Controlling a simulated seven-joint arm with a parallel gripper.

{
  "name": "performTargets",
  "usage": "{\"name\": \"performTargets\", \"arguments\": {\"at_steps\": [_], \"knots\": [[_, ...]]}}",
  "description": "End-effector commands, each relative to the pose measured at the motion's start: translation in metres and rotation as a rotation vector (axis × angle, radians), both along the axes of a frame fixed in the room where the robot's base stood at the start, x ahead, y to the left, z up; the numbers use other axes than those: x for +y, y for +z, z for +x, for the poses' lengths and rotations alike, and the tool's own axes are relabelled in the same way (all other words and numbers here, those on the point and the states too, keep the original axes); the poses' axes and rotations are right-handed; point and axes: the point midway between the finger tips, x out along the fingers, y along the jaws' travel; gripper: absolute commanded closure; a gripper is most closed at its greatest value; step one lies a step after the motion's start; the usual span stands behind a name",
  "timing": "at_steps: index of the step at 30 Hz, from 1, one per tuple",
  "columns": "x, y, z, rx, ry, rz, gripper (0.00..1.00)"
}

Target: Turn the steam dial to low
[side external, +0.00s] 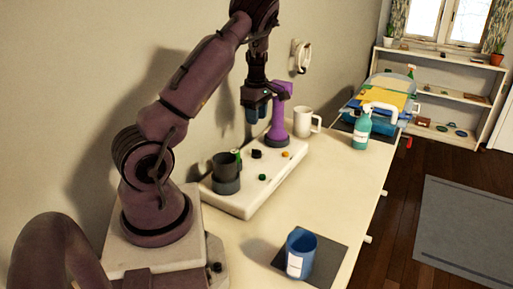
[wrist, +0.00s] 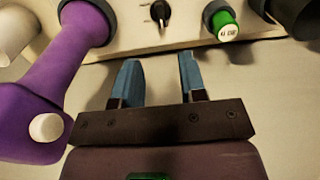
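A black dial (wrist: 160,12) with a pale pointer mark sits on the white base of the machine (side external: 232,200), at the top of the wrist view. A small black knob (side external: 256,153) shows on that base in the side view. I cannot read any wording that names the steam dial. A green knob (wrist: 224,24) with a white marked face is right of the black dial. My gripper (wrist: 157,64) is open and empty, its two blue fingers apart and pointing toward the black dial without touching it. In the side view my gripper (side external: 258,114) hangs above the base, beside the purple column.
The purple column (side external: 280,112) rises close to my gripper. A dark cup (side external: 226,167) stands on the base's near end. A white mug (side external: 304,122), a teal bottle (side external: 361,130) and a blue cup (side external: 301,252) stand around. The tabletop (side external: 335,190) between them is clear.

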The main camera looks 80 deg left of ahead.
Motion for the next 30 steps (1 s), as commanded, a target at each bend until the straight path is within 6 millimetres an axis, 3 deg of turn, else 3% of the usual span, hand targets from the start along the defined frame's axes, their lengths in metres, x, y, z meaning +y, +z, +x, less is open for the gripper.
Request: {"name": "performTargets", "arguments": {"at_steps": [9,15,21,30], "knots": [[-0.001,-0.067,-0.001,0.005,-0.001,-0.004,0.62],[-0.001,-0.099,-0.001,0.003,-0.002,-0.003,0.62],[-0.001,-0.113,0.000,0.001,-0.005,-0.001,0.62],[-0.001,-0.114,0.000,0.000,-0.005,0.000,0.64]]}}
